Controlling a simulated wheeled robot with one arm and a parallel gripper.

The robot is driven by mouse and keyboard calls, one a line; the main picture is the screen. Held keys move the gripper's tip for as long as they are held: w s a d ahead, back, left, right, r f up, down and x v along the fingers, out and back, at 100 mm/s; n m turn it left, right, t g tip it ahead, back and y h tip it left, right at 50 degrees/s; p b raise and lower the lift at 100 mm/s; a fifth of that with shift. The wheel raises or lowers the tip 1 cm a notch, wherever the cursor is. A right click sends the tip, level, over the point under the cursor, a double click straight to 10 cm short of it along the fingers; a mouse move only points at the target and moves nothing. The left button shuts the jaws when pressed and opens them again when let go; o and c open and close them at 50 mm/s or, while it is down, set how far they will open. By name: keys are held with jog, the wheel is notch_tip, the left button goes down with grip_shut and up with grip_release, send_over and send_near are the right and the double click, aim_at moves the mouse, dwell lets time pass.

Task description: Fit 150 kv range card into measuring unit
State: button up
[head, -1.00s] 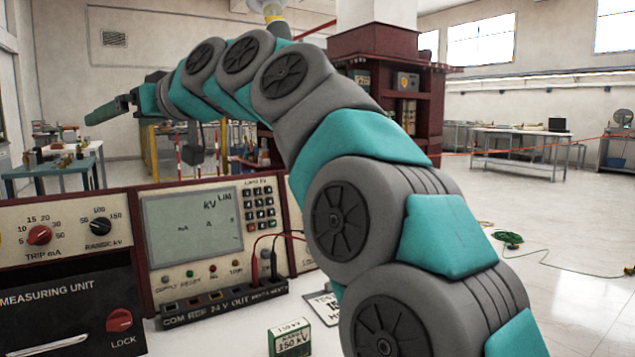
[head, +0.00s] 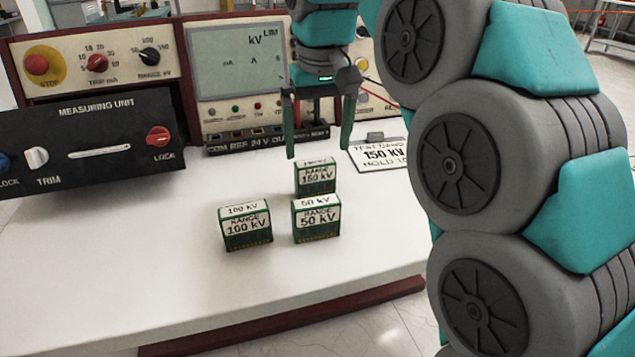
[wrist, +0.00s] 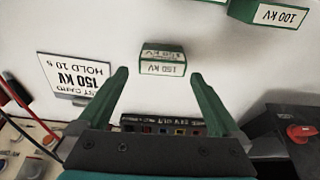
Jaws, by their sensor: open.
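The 150 kV range card (head: 315,176) is a small green block with a white label, upright on the white table. My gripper (head: 319,152) points down just above and behind it, open and empty. In the wrist view the card (wrist: 163,60) lies ahead of and between the open fingertips of my gripper (wrist: 158,74), apart from both. The measuring unit (head: 90,145) is a black panel at the left with a narrow pale slot, a white TRIM knob and a red LOCK knob. A blue knob shows partly at its left edge.
The 50 kV card (head: 316,219) stands in front of the 150 kV card, and the 100 kV card (head: 246,226) stands to its left. A test card sign (head: 384,156) lies at the right. The console (head: 238,75) with terminals and leads stands behind. The table front is clear.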

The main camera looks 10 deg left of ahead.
aim_at(315, 162)
jog(key=shift+w+a+f+p, duration=0.1)
jog(key=shift+a+f+p, duration=0.1)
jog(key=shift+f, duration=1.1)
jog(key=shift+w+a+f+p, duration=0.1)
jog(key=shift+a+f, duration=0.05)
jog(key=shift+f, duration=1.1)
jog(key=c, duration=1.3)
jog(key=shift+r, duration=0.1)
